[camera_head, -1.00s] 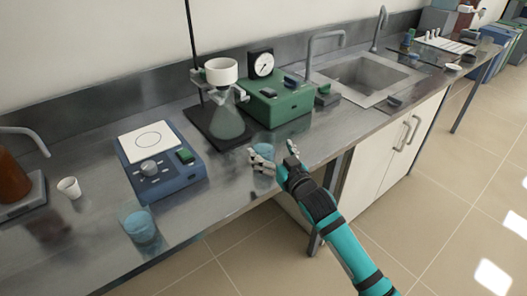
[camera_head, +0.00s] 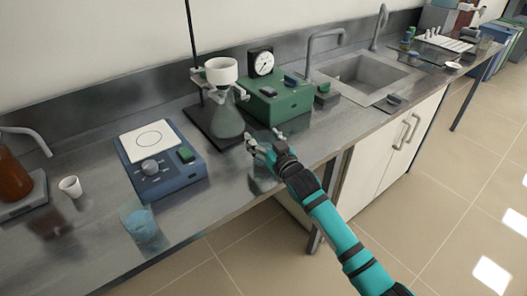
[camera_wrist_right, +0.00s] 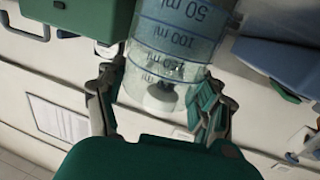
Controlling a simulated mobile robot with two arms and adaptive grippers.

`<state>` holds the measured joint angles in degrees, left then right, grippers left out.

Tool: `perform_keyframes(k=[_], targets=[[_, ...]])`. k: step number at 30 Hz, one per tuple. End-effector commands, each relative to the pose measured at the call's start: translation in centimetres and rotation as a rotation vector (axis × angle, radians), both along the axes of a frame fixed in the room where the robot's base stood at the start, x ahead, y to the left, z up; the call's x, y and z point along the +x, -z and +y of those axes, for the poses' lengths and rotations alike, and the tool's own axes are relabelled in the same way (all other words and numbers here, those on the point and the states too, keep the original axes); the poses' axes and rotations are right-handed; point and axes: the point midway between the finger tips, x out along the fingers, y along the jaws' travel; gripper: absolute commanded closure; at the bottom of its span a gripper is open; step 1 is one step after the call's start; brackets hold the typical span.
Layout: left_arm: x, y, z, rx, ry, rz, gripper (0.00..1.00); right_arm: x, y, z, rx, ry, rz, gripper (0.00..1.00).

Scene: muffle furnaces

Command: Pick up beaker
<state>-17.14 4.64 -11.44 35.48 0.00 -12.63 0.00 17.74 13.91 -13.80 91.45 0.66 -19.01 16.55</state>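A clear glass beaker (camera_wrist_right: 165,75) with volume marks stands between the two fingers of my right gripper (camera_wrist_right: 160,100) in the right wrist view. The fingers are spread on either side of it, close to its walls; whether they touch the glass is hard to tell. In the head view my right gripper (camera_head: 264,140) is at the bench's front part, and the beaker there is mostly hidden behind it. A second beaker (camera_head: 142,226) with blue liquid stands near the bench's front edge at the left. My left gripper is in neither view.
A blue hotplate (camera_head: 160,172) stands left of my gripper. A flask with a white funnel (camera_head: 221,71) on a stand and a green device with a gauge (camera_head: 275,102) are close behind. A small white cup (camera_head: 70,187) is at far left, the sink (camera_head: 363,77) at right.

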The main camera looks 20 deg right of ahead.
Motion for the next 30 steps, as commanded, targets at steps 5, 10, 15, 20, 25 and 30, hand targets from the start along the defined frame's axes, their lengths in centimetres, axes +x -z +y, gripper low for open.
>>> perform_keyframes(k=[5,10,15,20,25,30], targets=[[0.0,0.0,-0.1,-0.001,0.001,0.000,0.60,0.0,0.0,0.0,0.000,0.000,0.000,0.57],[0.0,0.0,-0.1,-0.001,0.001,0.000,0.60,0.0,-0.1,0.0,-0.001,0.000,-0.002,0.77],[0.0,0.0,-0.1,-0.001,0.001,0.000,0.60,0.0,-0.1,0.0,-0.001,0.000,-0.002,0.77],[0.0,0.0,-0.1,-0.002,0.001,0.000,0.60,0.0,-0.6,0.0,0.000,0.000,-0.004,0.77],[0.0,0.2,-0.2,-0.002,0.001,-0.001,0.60,0.0,-2.3,0.0,-0.001,0.000,-0.006,0.77],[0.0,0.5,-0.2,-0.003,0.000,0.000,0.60,-0.8,-3.5,-1.4,-0.006,0.004,-0.001,0.77]])
